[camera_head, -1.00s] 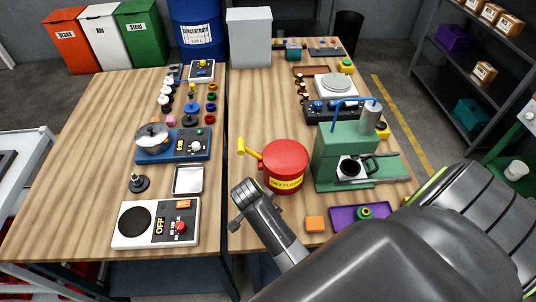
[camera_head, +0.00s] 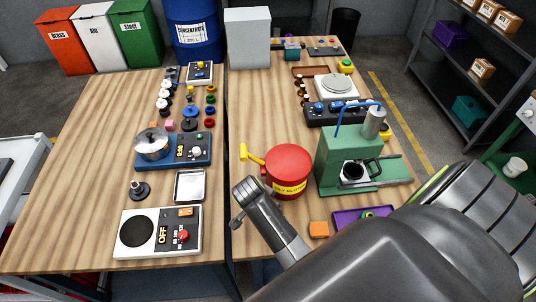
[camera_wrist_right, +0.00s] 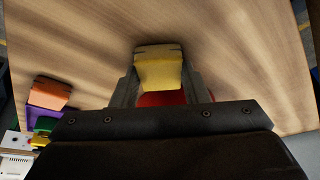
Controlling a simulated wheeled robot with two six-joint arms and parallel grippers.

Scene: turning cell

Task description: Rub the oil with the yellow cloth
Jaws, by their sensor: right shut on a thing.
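My right arm comes in from the right in the head view, and its wrist part (camera_head: 262,215) is over the front of the right table. In the right wrist view my right gripper (camera_wrist_right: 160,80) is shut on a yellow, folded-looking piece, which I take for the yellow cloth (camera_wrist_right: 160,66). A red patch shows just below it between the fingers; I cannot tell what it is. In the head view the fingers and the cloth are hidden by the arm. I cannot make out any oil on the surfaces in view. My left gripper is not in view.
A red can (camera_head: 289,166) with a yellow lever stands just beyond the wrist. A green machine (camera_head: 343,165) is to its right. An orange block (camera_head: 318,229) and a purple tray (camera_head: 345,219) lie near the front edge. A white panel (camera_head: 158,230) is on the left table.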

